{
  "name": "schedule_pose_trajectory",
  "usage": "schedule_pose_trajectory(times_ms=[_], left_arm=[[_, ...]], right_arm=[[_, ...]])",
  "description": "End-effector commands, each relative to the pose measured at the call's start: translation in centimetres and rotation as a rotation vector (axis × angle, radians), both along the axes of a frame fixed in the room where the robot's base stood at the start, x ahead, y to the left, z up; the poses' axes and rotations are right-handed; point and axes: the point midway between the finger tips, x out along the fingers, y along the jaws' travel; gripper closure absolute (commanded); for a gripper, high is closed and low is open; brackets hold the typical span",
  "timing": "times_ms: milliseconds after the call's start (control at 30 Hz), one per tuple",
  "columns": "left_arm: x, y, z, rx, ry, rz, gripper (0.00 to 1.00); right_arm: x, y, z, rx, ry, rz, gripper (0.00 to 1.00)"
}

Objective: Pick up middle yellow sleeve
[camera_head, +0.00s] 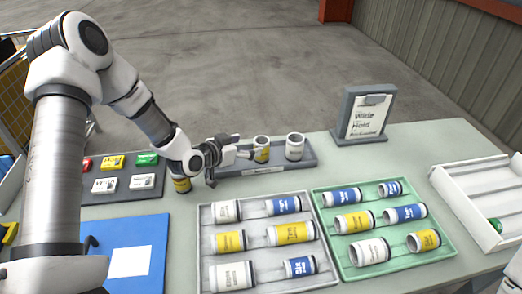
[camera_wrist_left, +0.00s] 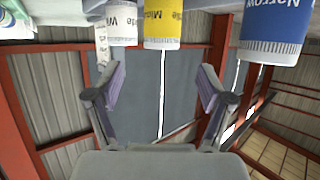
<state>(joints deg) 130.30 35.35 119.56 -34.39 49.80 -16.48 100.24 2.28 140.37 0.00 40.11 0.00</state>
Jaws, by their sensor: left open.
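The middle yellow sleeve (camera_head: 262,150) stands upright in a dark grey holder (camera_head: 268,171) at the back of the table. It also shows in the left wrist view as a yellow and white cylinder (camera_wrist_left: 161,22) with partly cut-off lettering. A white sleeve (camera_head: 295,147) stands to its right; this also shows in the wrist view (camera_wrist_left: 122,22). My left gripper (camera_head: 240,152) is open and empty, just left of the yellow sleeve. In the wrist view its spread fingers (camera_wrist_left: 160,82) stand apart from the sleeve. My right gripper is out of view.
A blue sleeve marked Narrow (camera_wrist_left: 277,30) is close in the wrist view. A grey tray (camera_head: 206,246) and a green tray (camera_head: 329,235) hold lying sleeves. A sign (camera_head: 362,115) stands behind; a white rack (camera_head: 463,199) is at right.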

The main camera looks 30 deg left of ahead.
Motion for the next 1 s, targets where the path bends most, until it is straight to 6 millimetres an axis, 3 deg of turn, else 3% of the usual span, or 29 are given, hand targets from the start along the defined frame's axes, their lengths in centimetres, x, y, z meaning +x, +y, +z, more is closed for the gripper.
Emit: schedule_pose_trajectory(times_ms=[100, 600, 833, 1000], left_arm=[[0.3, -0.1, -1.3, 0.002, 0.001, -0.001, 0.20], [6.4, -1.7, -4.6, 0.002, 0.001, -0.002, 0.20], [6.7, -1.8, -4.8, 0.000, 0.000, 0.000, 0.20], [6.7, -1.8, -4.8, 0.000, 0.000, 0.000, 0.80]], right_arm=[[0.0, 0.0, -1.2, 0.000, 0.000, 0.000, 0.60], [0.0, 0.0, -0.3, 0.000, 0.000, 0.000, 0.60], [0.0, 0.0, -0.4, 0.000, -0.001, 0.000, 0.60], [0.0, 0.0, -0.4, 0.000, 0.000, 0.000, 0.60]])
